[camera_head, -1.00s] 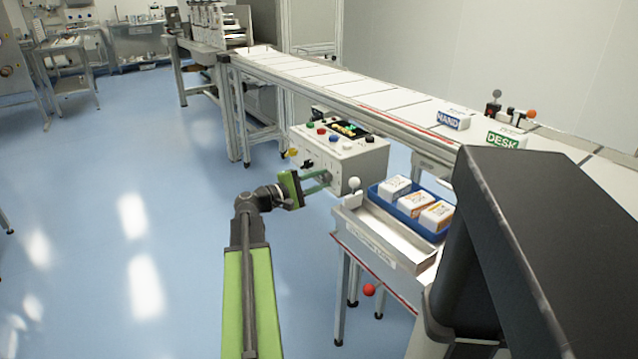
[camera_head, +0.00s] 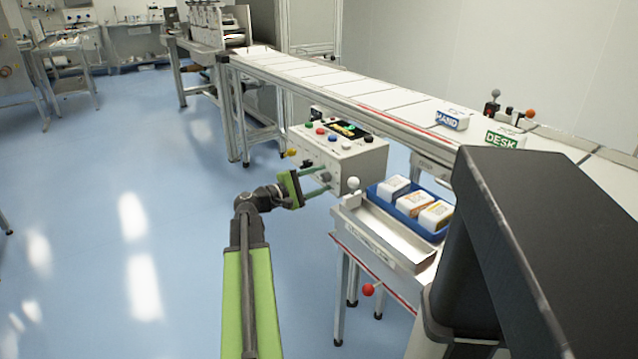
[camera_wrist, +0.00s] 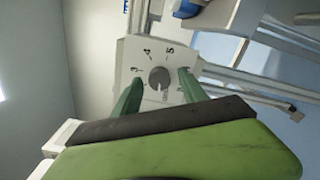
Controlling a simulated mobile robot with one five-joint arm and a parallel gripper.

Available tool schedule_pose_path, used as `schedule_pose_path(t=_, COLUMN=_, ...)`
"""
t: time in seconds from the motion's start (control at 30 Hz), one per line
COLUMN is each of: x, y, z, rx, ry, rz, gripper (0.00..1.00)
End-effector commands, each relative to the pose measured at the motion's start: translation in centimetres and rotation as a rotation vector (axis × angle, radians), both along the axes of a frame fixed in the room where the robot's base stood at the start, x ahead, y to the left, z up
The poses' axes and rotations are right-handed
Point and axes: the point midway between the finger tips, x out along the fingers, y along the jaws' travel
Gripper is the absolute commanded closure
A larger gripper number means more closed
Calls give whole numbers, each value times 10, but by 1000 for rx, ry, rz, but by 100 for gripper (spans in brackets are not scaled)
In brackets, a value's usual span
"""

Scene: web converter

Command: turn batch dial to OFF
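The control box (camera_head: 345,160) is a light grey box with coloured buttons on top, mounted beside the conveyor. In the wrist view a round grey dial (camera_wrist: 159,78) sits on its pale face, with markings around it that are too blurred to read fully. My gripper (camera_head: 322,184) reaches the front of the box from the left. In the wrist view my gripper (camera_wrist: 160,90) is open, with one green finger on each side of the dial. Both fingers are apart from the dial. Which position the dial marks is not clear.
The conveyor (camera_head: 385,98) runs behind. Open blue floor (camera_head: 130,170) lies to the left.

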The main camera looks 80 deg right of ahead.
Motion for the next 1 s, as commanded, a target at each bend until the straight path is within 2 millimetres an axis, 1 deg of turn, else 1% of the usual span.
schedule_pose_path(t=0.17, x=2, y=2, z=0, rx=0, ry=-1, rz=1, gripper=50)
schedule_pose_path(t=0.27, x=11, y=11, z=0, rx=0, ry=-1, rz=2, gripper=50)
schedule_pose_path(t=0.37, x=28, y=27, z=0, rx=0, ry=-1, rz=4, gripper=50)
schedule_pose_path(t=0.6, x=79, y=74, z=0, rx=0, ry=0, rz=5, gripper=50)
schedule_pose_path(t=0.7, x=98, y=91, z=0, rx=0, ry=0, rz=3, gripper=50)
schedule_pose_path(t=0.83, x=116, y=108, z=0, rx=0, ry=0, rz=3, gripper=50)
schedule_pose_path(t=1.0, x=127, y=118, z=0, rx=0, ry=0, rz=1, gripper=50)
